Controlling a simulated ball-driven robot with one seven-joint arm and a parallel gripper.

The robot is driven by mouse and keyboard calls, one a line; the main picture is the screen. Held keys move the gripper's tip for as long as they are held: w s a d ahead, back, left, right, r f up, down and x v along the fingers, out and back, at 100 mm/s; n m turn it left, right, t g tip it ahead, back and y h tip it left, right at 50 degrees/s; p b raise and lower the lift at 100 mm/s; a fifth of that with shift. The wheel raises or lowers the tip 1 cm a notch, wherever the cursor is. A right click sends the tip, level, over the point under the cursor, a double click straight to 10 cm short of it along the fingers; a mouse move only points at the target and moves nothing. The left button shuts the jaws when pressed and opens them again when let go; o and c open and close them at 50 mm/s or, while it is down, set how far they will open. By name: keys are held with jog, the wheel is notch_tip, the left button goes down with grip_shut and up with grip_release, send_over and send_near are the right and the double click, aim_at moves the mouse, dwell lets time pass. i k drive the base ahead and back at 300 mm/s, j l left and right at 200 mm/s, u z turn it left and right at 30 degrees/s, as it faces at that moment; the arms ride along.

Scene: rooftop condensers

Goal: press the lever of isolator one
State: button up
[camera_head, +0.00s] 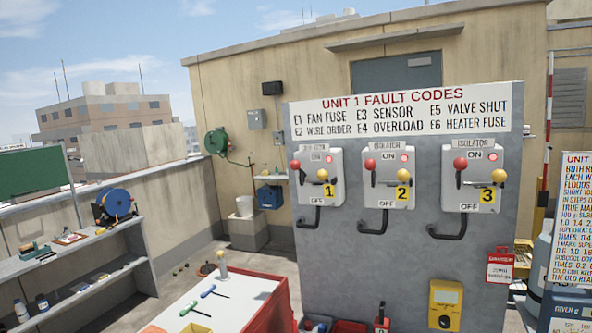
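Isolator one (316,201) is the leftmost of three pale grey switch boxes on a grey upright panel. It has a yellow plate marked 1 (328,190), a red light (328,159) and the words ON above and OFF below. A red ball knob on a dark arm (295,164) sits at its upper left. A yellow ball knob (325,174) is on its right half. A black bent handle (314,222) hangs beneath it. I cannot tell which part is the lever. My gripper is not in view.
Isolator two (382,196) and isolator three (466,194) stand to the right with similar knobs. A fault code sign (405,112) is above. A red-sided table (262,305) with tools stands in front at lower left. A shelf (95,262) is at far left.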

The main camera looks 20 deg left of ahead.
aim_at(295, 165)
jog(key=i+j, duration=0.35)
jog(key=i, duration=0.15)
jog(key=i+j, duration=0.35)
jog(key=i, duration=0.2)
jog(key=i+j, duration=0.3)
jog(key=i, duration=0.2)
jog(key=i+j, duration=0.35)
jog(key=i, duration=0.15)
